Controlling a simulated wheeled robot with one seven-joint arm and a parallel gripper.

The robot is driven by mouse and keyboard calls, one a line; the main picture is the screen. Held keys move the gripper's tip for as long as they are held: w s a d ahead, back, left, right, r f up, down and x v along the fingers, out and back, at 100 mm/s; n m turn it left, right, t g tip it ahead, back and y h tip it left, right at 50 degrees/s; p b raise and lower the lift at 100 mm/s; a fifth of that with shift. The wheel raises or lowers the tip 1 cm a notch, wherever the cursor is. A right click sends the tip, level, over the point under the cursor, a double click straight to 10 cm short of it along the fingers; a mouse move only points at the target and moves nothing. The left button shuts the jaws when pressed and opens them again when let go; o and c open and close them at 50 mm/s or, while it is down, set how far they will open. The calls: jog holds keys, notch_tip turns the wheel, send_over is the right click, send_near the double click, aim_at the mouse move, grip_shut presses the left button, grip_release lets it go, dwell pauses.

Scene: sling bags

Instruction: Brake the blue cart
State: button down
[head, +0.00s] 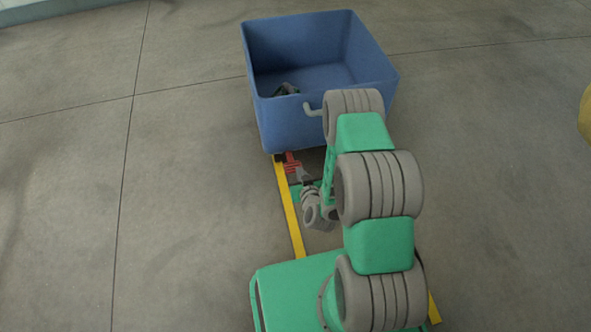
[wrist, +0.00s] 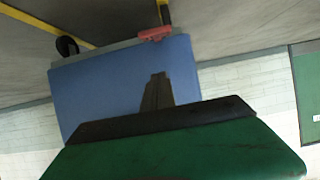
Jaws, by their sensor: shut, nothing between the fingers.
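The blue cart (head: 290,122) stands on the floor ahead of me, and its blue wall also fills the middle of the wrist view (wrist: 100,92). A red pedal (head: 292,162) sits low at the cart's near left corner; it shows above my fingertips in the wrist view (wrist: 155,34). My gripper (head: 299,175) is low beside the pedal, on its near side. Its dark fingers (wrist: 157,90) are together and empty. I cannot tell whether they touch the pedal. My arm hides part of the cart's near right side.
A dark wheel (wrist: 67,46) shows under the cart. A dark grey item (head: 287,89) lies inside the cart. A yellow floor line (head: 290,212) runs from my base to the cart. A yellow object (head: 586,113) is at the right edge. The floor at left is clear.

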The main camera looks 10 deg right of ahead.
jog(key=b, duration=0.2)
send_over(295, 167)
jog(key=s, duration=0.1)
jog(key=f, duration=0.5)
jog(key=shift+s+a, duration=0.1)
jog(key=shift+a, duration=0.1)
jog(key=shift+s+f+b, duration=0.25)
jog(key=shift+f+b, duration=0.15)
jog(key=shift+f, duration=0.85)
jog(key=shift+s+f, duration=0.1)
jog(key=shift+f, duration=0.35)
